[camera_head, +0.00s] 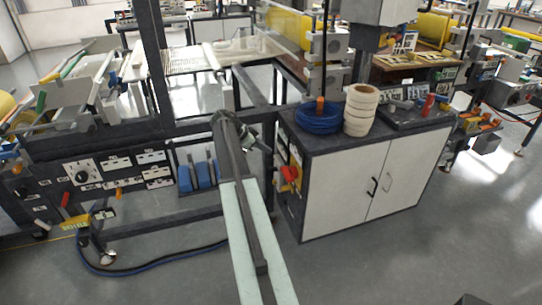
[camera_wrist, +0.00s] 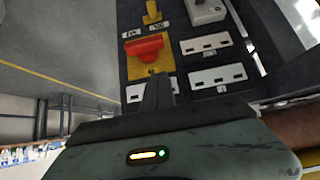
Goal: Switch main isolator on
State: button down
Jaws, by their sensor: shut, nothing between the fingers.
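The main isolator is a red rotary handle (camera_head: 290,174) on a yellow plate, on the dark side panel of the white-doored cabinet. In the wrist view the red handle (camera_wrist: 144,47) lies roughly crosswise on its yellow plate (camera_wrist: 166,67), with small labels above it that I cannot read. My gripper (camera_wrist: 156,78) is shut and empty. Its dark fingertips point at the panel and overlap the plate's lower edge in the picture, just below the handle; I cannot tell whether they touch it. In the head view my gripper (camera_head: 255,141) is left of the cabinet, partly hidden by my arm.
A yellow knob (camera_wrist: 152,12), a grey switch box (camera_wrist: 206,10) and white label strips (camera_wrist: 206,45) surround the isolator. The cabinet (camera_head: 345,185) carries a blue cable coil (camera_head: 318,118) and white rolls (camera_head: 360,108). Dark machine framing stands behind my arm. The floor in front is clear.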

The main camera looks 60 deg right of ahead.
jog(key=b, duration=0.6)
send_over(285, 168)
jog(key=w+a, duration=0.2)
jog(key=a, duration=0.1)
notch_tip(285, 168, down, 7)
jog(key=f+b, duration=0.3)
jog(key=shift+d+f+b, duration=0.25)
jog(key=shift+b, duration=0.15)
jog(key=shift+r, duration=0.1)
